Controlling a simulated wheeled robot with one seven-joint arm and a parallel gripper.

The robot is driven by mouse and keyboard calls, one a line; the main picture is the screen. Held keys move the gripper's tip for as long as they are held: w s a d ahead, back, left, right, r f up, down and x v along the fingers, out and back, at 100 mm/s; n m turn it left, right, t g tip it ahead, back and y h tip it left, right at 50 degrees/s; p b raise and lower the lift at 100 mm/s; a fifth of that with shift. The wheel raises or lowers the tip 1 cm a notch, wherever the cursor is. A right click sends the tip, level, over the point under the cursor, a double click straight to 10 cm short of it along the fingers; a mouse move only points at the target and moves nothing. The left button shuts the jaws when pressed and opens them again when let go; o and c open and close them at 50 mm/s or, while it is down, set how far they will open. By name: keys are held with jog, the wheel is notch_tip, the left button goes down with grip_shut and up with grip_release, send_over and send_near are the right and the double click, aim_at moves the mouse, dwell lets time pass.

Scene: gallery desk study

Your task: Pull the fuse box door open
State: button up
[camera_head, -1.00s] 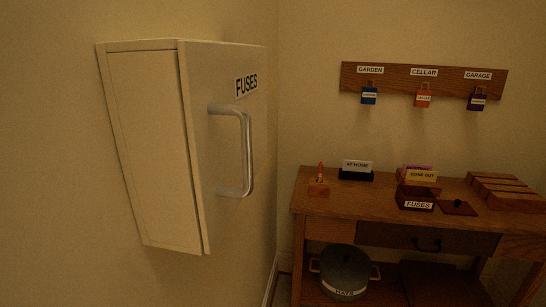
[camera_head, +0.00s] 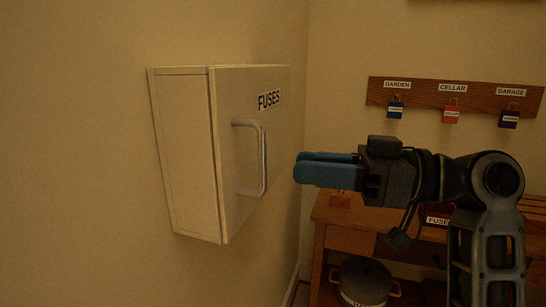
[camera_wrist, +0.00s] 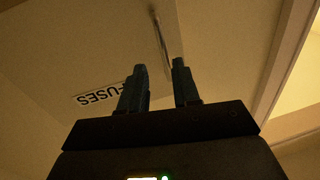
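The fuse box (camera_head: 184,155) hangs on the left wall, its door (camera_head: 278,135) shut and marked FUSES. A pale metal handle (camera_head: 263,160) stands out from the door. My gripper (camera_head: 297,168) is to the right of the handle at about its height, blue fingers pointing left at it, with a visible space between. In the wrist view the fingers (camera_wrist: 160,82) stand apart with nothing between them. The handle (camera_wrist: 162,42) shows beyond them, roughly in line with the gap, and the FUSES label (camera_wrist: 98,95) is upside down at left.
A wooden desk (camera_head: 352,213) stands at the right, partly hidden by my arm. A pot (camera_head: 365,280) sits below it. A wall rack (camera_head: 425,89) holds three small tagged padlocks at the back. Open air lies in front of the box door.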

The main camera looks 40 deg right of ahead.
aim_at(262, 185)
jog(key=shift+n+g, duration=0.3)
jog(key=shift+n, duration=0.3)
jog(key=shift+r+p+x, duration=0.25)
jog(key=shift+p+x, duration=0.05)
jog(key=shift+x, duration=0.9)
jog(key=shift+r+p+x, duration=0.2)
jog(key=shift+p+x, duration=0.05)
jog(key=shift+x, duration=0.95)
jog(key=shift+r+p+x, duration=0.25)
jog(key=shift+p+x, duration=0.05)
jog(key=shift+x, duration=0.95)
jog(key=shift+s+a, duration=0.15)
grip_shut()
